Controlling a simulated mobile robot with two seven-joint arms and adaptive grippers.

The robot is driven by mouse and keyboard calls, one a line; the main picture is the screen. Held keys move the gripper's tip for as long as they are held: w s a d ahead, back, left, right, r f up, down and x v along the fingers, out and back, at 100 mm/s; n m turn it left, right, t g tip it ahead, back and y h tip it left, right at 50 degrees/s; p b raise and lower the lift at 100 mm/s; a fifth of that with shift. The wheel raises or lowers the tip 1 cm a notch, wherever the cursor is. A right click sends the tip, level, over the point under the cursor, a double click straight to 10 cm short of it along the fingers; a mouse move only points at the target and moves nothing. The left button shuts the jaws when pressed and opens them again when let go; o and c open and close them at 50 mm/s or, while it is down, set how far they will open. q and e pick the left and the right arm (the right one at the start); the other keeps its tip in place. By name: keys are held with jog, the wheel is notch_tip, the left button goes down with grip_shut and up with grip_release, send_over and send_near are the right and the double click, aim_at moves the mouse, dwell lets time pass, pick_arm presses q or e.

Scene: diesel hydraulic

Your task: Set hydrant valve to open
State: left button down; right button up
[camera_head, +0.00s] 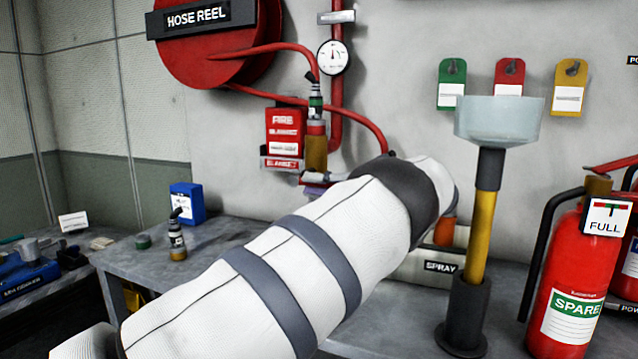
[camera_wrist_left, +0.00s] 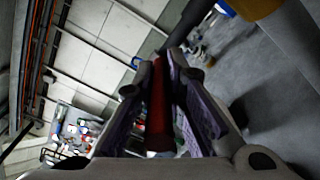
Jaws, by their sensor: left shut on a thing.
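My left arm crosses the middle of the head view, and its white links hide much of the wall and bench. A small purple part of my left gripper (camera_head: 318,178) shows above the arm, below a brass fitting (camera_head: 316,153) on the wall. In the left wrist view my left gripper (camera_wrist_left: 160,75) is closed around a red bar-like part (camera_wrist_left: 159,115), which lies between its two purple-padded fingers. I cannot tell for certain that this red part is the hydrant valve's handle. The valve's body and setting are hidden or unclear. My right gripper is not in view.
A red hose reel (camera_head: 215,62), red pipe (camera_head: 336,100) and gauge (camera_head: 333,57) are on the wall. A funnel-topped yellow post (camera_head: 483,220) and a red extinguisher (camera_head: 572,285) stand at the right. A nozzle (camera_head: 177,238) and blue box (camera_head: 187,203) stand on the bench.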

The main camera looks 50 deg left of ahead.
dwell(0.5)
pick_arm(q)
jog(key=c, duration=1.8)
grip_release()
jog(key=shift+o, duration=1)
jog(key=shift+s, duration=0.1)
jog(key=shift+a+f, duration=0.1)
jog(key=shift+f, duration=0.1)
jog(key=shift+r, duration=0.1)
